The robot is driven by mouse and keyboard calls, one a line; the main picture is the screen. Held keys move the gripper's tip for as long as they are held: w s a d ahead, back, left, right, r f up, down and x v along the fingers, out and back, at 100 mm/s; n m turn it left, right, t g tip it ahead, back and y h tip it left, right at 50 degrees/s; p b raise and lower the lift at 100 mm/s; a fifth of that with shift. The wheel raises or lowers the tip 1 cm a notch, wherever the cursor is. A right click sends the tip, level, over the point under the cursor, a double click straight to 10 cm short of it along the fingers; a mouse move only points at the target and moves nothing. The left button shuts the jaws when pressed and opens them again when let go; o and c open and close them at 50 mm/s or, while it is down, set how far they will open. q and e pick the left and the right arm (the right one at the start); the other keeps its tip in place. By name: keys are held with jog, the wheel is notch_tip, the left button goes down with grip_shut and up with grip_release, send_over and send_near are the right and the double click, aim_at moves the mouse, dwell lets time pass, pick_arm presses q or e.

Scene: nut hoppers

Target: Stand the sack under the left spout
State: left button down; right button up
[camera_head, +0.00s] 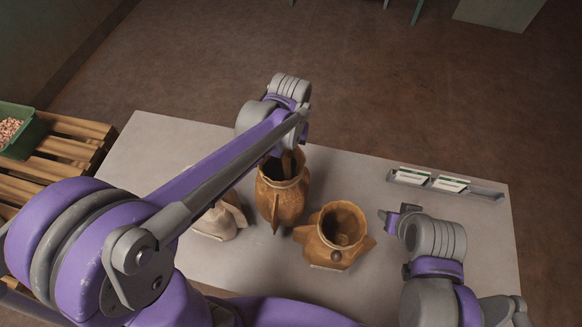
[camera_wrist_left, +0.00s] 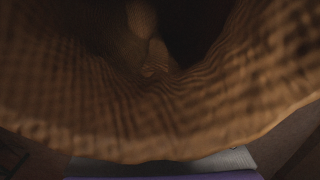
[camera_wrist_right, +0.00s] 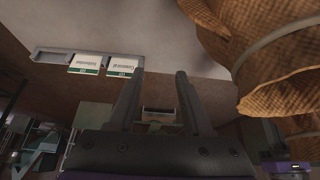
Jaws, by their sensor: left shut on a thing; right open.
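Two brown woven sacks stand open on the grey table in the head view. My left gripper (camera_head: 288,165) is shut on the rim of the taller middle sack (camera_head: 283,200), largely hidden by my wrist and the sack. Woven sack wall (camera_wrist_left: 150,120) and its dark inside fill the left wrist view. The right sack (camera_head: 340,240) stands beside it. A paler sack (camera_head: 222,218) is partly covered by my left arm. My right gripper (camera_head: 388,215) is open and empty to the right of the right sack; its spread fingers show in the right wrist view (camera_wrist_right: 158,95). No spout is visible.
A grey tray (camera_head: 480,193) with white and green cards lies at the table's back right. A wooden pallet (camera_head: 65,150) with a green crate (camera_head: 32,143) of nuts stands left of the table (camera_head: 150,150). The table's back left is clear.

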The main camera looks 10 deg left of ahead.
pick_arm(q)
jog(key=shift+f, duration=2.25)
jog(key=shift+w+f+b, duration=0.1)
jog(key=shift+f+b, duration=0.1)
jog(key=shift+b, duration=0.1)
jog(key=c, duration=1)
grip_release()
jog(key=shift+r, duration=0.1)
